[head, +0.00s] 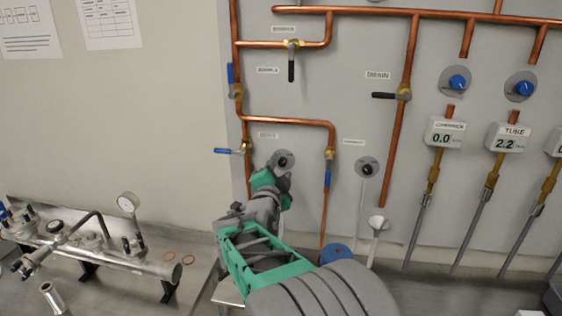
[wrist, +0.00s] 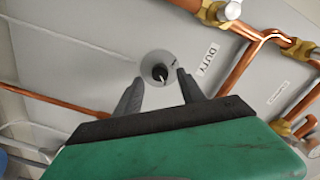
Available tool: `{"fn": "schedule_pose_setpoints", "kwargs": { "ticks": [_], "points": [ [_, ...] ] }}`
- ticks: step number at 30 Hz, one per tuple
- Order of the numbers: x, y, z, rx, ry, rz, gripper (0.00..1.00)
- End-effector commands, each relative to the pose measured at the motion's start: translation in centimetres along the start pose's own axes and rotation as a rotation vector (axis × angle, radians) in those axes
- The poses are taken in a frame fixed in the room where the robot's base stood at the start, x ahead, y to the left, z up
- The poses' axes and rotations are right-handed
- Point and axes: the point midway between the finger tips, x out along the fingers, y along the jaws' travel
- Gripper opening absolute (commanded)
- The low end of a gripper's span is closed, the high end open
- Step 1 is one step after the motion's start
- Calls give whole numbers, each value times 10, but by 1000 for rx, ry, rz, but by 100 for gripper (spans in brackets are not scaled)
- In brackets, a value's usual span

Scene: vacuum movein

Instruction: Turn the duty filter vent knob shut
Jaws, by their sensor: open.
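The vent knob (wrist: 160,73) is a small black knob on a round grey plate, beside a label that reads DUTY in the wrist view. My gripper (wrist: 160,88) is open, with one finger on each side of the knob in that view. I cannot tell whether the fingers touch it. In the head view my gripper (head: 286,180) is at the panel just below a round grey plate with a dark knob (head: 282,160). My arm hides part of the panel under it.
A similar dark knob (head: 367,168) sits to the right. Copper pipes run close around the gripper, with a blue-handled valve (head: 328,172) to its right and another blue handle (head: 224,151) to its left. A pipe assembly with a gauge (head: 128,202) stands on the bench at left.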

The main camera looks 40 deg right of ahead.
Motion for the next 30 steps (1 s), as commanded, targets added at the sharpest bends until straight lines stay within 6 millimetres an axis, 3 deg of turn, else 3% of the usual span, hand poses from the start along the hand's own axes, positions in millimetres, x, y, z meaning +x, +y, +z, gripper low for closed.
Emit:
{"fn": "schedule_pose_setpoints", "kwargs": {
  "ticks": [4,12,30],
  "points": [
    [18,-1,0,-1,-1,2,47],
    [22,0,1,0,-2,0,47],
    [21,0,1,0,-3,0,0]
  ]
}}
